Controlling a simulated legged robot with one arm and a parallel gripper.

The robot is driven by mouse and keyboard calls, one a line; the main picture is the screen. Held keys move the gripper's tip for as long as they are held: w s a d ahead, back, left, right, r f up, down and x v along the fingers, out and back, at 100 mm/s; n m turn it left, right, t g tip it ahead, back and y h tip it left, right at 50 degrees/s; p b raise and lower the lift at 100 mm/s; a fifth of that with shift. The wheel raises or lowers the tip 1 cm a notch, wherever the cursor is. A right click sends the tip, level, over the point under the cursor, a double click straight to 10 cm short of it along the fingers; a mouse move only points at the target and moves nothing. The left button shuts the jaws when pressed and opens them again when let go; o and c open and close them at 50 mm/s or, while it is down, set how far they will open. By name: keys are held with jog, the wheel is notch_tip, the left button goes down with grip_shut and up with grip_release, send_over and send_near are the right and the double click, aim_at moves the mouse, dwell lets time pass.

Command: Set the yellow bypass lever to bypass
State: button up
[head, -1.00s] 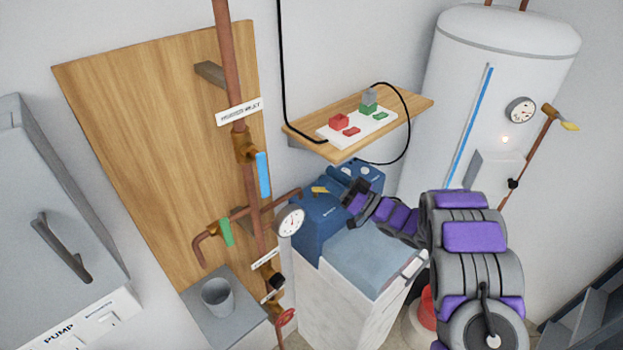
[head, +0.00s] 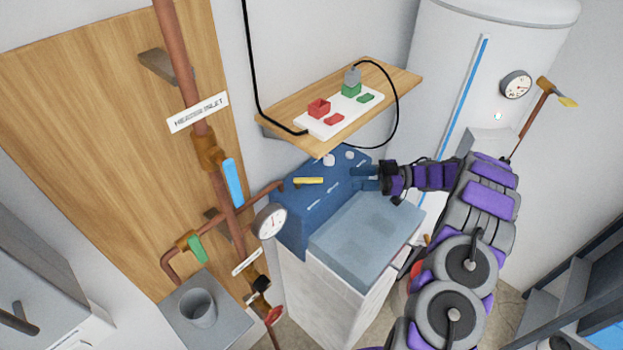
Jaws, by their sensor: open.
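The yellow bypass lever (head: 308,181) is a short bar on the blue control head (head: 322,200) of the softener cabinet. It lies nearly level in the picture, near the left part of the panel. My gripper (head: 354,178) is to the right of the lever, over the right part of the blue head. Its two dark fingers are apart, point left and hold nothing. A clear gap shows between the fingertips and the lever. I cannot tell whether the fingers touch the blue head.
A wooden shelf (head: 285,107) with a power strip (head: 345,113) overhangs the blue head. A black cable hangs beside it. Copper pipes with a gauge (head: 270,222) and a blue valve handle (head: 232,183) stand close on the left. The white tank (head: 440,60) is behind my arm.

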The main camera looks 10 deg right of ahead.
aim_at(315, 179)
jog(key=a, duration=0.4)
jog(key=w+a+b, duration=0.1)
jog(key=a, duration=0.3)
jog(key=w+a, duration=0.1)
jog(key=a, duration=0.4)
jog(key=shift+w+f+b, duration=0.1)
jog(key=shift+w+b, duration=0.05)
jog(key=shift+b, duration=0.2)
jog(key=shift+d, duration=0.15)
jog(key=shift+d, duration=0.2)
jog(key=shift+c, duration=0.3)
jog(key=shift+a, duration=0.1)
grip_shut()
